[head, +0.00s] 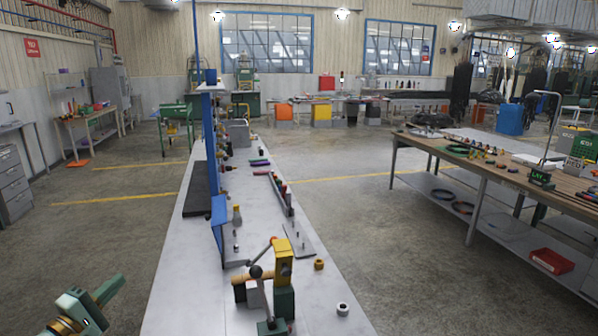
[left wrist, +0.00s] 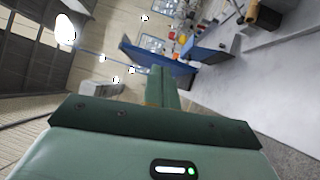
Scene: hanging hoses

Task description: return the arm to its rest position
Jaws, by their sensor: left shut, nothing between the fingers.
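My left gripper (head: 112,288) shows at the bottom left of the head view, green, over the floor to the left of the long grey bench. Its two green fingers also show in the left wrist view (left wrist: 161,84), closed together with nothing between them. It is apart from the bench and touches nothing that I can see. My right gripper is not in the head view.
The long grey bench (head: 175,285) runs away from me, with a blue post (head: 211,150), a yellow and green press (head: 284,262) and small parts on it. A wooden-topped table (head: 470,165) stands at right. Floor (head: 110,235) left of the bench is clear.

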